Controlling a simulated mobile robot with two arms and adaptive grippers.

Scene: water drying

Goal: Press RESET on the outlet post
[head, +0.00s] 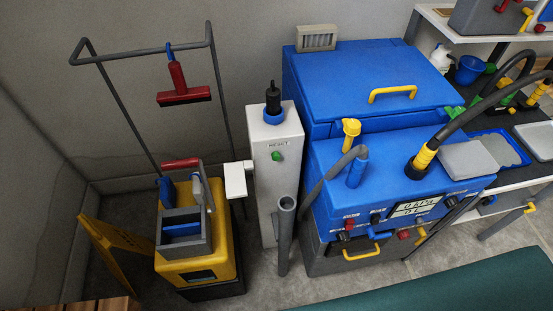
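The outlet post (264,180) is a white upright box in the middle of the head view, between the yellow cart and the blue machine. A green button (277,156) sits on its front face, below a small label that appears to read RESET. A black plug (272,96) stands upright in a blue ring (274,116) on top of the post. A small white box (237,181) juts from the post's left side. Nothing covers the green button. Neither of my grippers shows in this view.
A yellow cart (221,258) with a grey caddy stands left of the post. A grey tube (284,236) stands in front of it. The blue machine (333,172) with hoses is at right. A yellow floor sign (113,254) leans at left. A dark green surface (450,290) fills the bottom right.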

